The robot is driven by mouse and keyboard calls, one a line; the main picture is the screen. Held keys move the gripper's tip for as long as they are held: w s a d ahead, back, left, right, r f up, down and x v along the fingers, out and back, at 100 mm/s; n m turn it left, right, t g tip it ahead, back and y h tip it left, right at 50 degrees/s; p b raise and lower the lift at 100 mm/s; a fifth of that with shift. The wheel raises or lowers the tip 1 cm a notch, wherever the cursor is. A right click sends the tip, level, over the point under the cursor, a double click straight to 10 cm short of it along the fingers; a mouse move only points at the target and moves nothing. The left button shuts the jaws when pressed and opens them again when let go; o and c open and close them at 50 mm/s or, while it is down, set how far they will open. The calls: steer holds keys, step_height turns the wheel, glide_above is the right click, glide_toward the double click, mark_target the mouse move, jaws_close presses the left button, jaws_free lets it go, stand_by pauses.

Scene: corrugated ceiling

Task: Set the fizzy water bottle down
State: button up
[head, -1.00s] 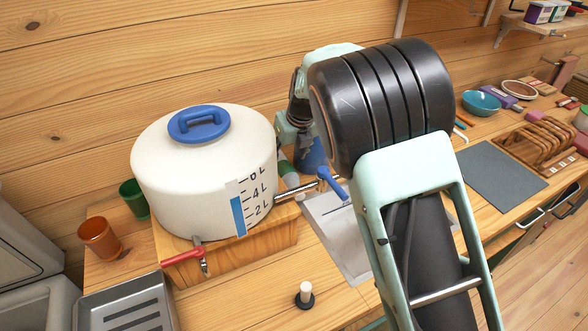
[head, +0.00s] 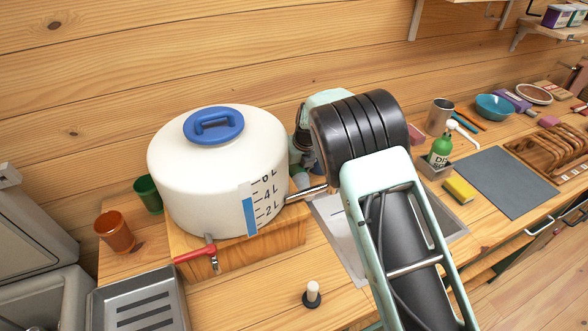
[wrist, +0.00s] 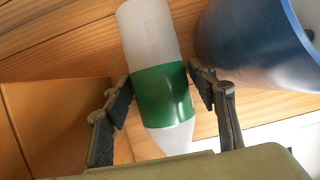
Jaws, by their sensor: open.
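The fizzy water bottle (wrist: 162,90), pale with a green label, is in the wrist view with its tapered end towards my palm. My gripper (wrist: 162,92) is open, with one dark finger on each side of the bottle's label. A small gap shows at the right finger; I cannot tell whether the left finger touches. Wood lies behind the bottle. In the head view my arm and the white water tank (head: 215,180) hide most of this spot, and only a pale bit of the bottle (head: 301,180) seems to show.
A blue container (wrist: 255,45) stands close to the right of the bottle. The tank rests on a wooden block (head: 245,258). Right of my arm are a green soap bottle (head: 440,150), a yellow sponge (head: 459,190) and a grey mat (head: 505,182). Orange (head: 115,232) and green cups stand left.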

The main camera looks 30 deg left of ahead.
steer(key=shift+w+f, duration=0.1)
steer(key=shift+f, duration=0.1)
steer(key=shift+c, duration=0.3)
steer(key=c, duration=1.3)
steer(key=shift+a+r, duration=0.1)
jaws_close()
step_height(320, 180, up, 18)
steer(key=b, duration=0.1)
